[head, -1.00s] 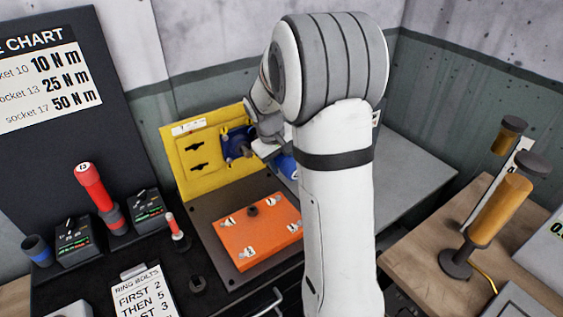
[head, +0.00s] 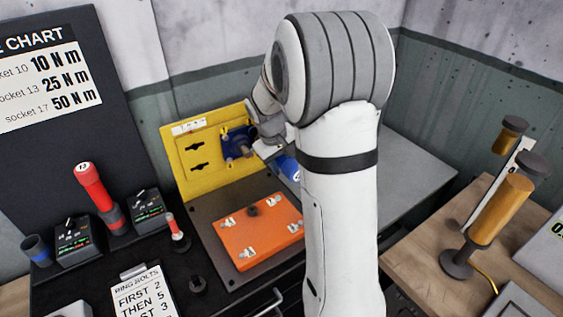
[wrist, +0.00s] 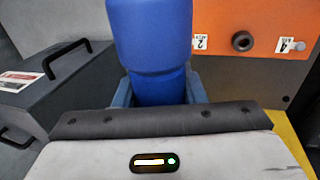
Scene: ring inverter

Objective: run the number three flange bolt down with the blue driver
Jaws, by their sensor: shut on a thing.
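The blue driver (wrist: 152,35) stands between my gripper's jaws in the wrist view, and part of it shows beside my arm in the head view (head: 289,168). My gripper (wrist: 160,92) is shut on it. The orange flange plate (head: 255,235) lies on a dark base, with several white-tagged bolts and a dark centre knob. In the wrist view, tags 2 (wrist: 200,43) and 4 (wrist: 284,45) show on the orange surface (wrist: 245,75). I cannot make out which bolt is number three. The driver's working end is hidden.
A yellow panel (head: 190,182) with a blue fitting (head: 236,143) stands behind the plate. On the left are a red-handled tool (head: 92,188), control boxes (head: 75,241) and a bolt-order card (head: 142,295). A grey case (wrist: 60,85) shows in the wrist view. Grey bench on the right is clear.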

